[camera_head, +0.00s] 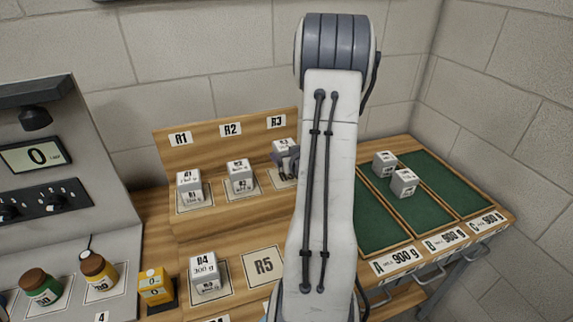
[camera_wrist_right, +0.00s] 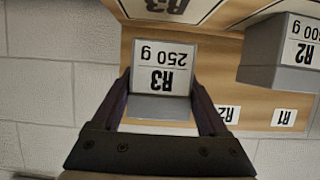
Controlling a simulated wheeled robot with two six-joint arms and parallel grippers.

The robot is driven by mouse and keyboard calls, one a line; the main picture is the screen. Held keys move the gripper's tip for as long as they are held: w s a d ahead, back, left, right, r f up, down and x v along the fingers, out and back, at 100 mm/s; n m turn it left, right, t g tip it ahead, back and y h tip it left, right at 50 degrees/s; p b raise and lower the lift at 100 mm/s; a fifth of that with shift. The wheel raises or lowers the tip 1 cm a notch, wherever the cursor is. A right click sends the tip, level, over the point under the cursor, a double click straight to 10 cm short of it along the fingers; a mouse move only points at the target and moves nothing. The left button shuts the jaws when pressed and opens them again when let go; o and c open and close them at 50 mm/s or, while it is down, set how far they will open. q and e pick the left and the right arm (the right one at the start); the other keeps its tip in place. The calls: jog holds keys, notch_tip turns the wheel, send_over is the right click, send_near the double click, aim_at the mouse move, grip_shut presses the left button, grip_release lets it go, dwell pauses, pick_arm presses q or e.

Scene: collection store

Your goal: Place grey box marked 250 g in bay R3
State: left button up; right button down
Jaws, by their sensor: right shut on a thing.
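The grey box marked R3 250 g (camera_wrist_right: 160,78) has a white label and sits between the fingers of my right gripper (camera_wrist_right: 162,108), which is shut on it. In the head view the box (camera_head: 284,146) shows near the backboard's R3 sign, with the gripper (camera_head: 288,160) partly hidden by my right arm. Bay R3 (camera_head: 282,180) is partly covered; its printed mat (camera_wrist_right: 172,8) shows at the top of the wrist view. The box appears held above the bay's back part; I cannot tell its exact height. My left gripper is out of view.
A 300 g box (camera_head: 205,274) is in R4; R5 (camera_head: 264,265) is bare. Two boxes (camera_head: 404,183) lie on the green trays at right. Jars (camera_head: 99,272) stand left.

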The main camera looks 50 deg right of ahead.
notch_tip(320, 180, down, 4)
jog(key=shift+r, duration=0.15)
jog(key=shift+s, duration=0.1)
grip_release()
